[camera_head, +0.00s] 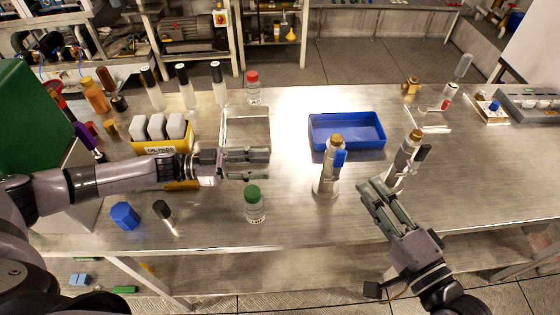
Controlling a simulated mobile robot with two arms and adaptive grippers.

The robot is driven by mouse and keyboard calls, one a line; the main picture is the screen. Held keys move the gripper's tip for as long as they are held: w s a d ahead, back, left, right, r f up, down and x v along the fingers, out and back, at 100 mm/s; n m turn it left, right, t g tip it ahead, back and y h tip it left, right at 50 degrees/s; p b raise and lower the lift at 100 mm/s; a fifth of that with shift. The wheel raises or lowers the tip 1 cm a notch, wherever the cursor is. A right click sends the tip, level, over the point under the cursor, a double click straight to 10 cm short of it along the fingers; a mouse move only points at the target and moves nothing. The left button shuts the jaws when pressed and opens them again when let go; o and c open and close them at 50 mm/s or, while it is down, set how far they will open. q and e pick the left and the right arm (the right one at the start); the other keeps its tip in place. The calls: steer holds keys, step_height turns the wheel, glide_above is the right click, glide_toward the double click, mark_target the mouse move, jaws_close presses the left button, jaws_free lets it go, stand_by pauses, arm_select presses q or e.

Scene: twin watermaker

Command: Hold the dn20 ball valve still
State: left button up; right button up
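Two upright metal fittings with brass-coloured tops look like ball valves; no size marking is readable, so I cannot tell which is dn20. One valve with a blue handle (328,172) stands on the table in the middle. The other valve with a black handle (404,155) stands to its right, tilted in the picture. My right gripper (371,185) is between and in front of them, fingers apart, holding nothing visible. My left gripper (269,163) points right, left of the blue-handled valve and clear of it. Its fingers are apart and empty.
A blue tray (347,146) lies behind the valves, with a clear tray (247,146) to its left. A green-capped bottle (254,206) stands in front of my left gripper. A red-capped bottle (253,88) stands behind. The front right tabletop is mostly free.

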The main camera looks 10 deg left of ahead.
mark_target(330, 169)
arm_select(q)
steer(key=x, duration=1.7)
steer(key=shift+d+f, duration=0.1)
steer(key=shift+d, duration=0.1)
steer(key=shift+c, duration=0.4)
jaws_close()
stand_by(0.5)
stand_by(0.5)
steer(key=shift+o, duration=1.7)
jaws_free()
